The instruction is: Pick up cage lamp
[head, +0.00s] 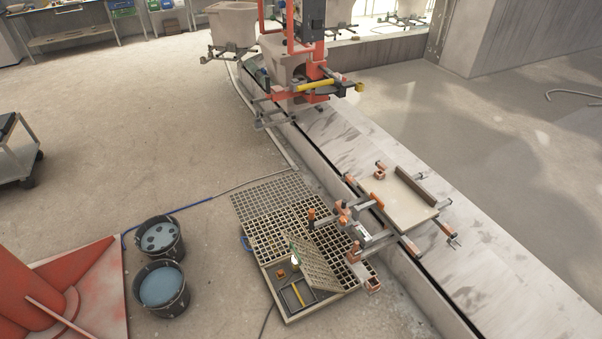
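A small object with a green part and a bright white part (295,259) looks like the cage lamp. It is at the open pit in the floor grating, beside a tilted grating panel (316,262). It is too small to make out its cage, or whether it hangs, stands or leans there. Neither of my grippers shows in the head view, so nothing is seen holding the lamp.
The open pit (287,300) has a raised frame and a yellow item inside. Clamp-like orange and grey hardware (350,228) overhangs the grating's right side by the carousel track. Two dark buckets (161,287) (158,238) stand left. Floor between buckets and grating is mostly clear.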

